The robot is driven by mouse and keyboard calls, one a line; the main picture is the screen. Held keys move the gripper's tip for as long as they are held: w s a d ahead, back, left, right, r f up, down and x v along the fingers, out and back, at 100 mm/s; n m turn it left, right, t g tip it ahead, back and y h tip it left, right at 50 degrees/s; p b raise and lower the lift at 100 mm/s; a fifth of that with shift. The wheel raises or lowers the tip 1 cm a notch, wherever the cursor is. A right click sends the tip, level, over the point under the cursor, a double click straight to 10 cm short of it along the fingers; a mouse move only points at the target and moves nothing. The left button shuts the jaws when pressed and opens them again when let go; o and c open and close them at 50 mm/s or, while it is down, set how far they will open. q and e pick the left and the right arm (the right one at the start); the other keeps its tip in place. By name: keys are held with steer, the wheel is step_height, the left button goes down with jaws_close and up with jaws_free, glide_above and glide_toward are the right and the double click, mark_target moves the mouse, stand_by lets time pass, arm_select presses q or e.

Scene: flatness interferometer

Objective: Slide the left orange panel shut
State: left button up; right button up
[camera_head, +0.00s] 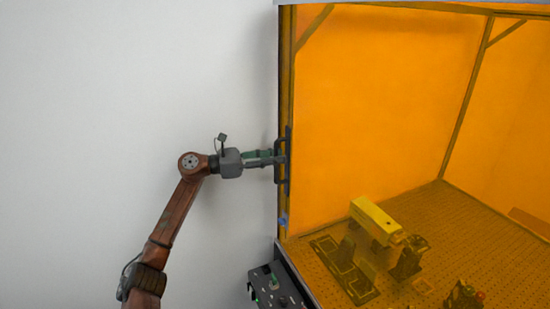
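The orange panel (380,90) fills much of the right half of the head view, with a dark upright frame along its left edge. A dark vertical handle (283,160) sits on that frame. My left gripper (274,159) points right, with its fingertips at the middle of the handle. The fingers look close together, but whether they are closed around the handle is too small to tell. My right gripper is not in view.
Inside the orange-tinted enclosure, a yellow box-shaped instrument (375,218) and small dark mounts stand on a perforated plate (460,240). A dark control box (275,286) stands below the enclosure's left corner. A plain pale wall (100,80) is at left, with free room before it.

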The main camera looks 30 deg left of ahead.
arm_select(q)
steer(key=v, duration=1.2)
steer(key=shift+d, duration=0.1)
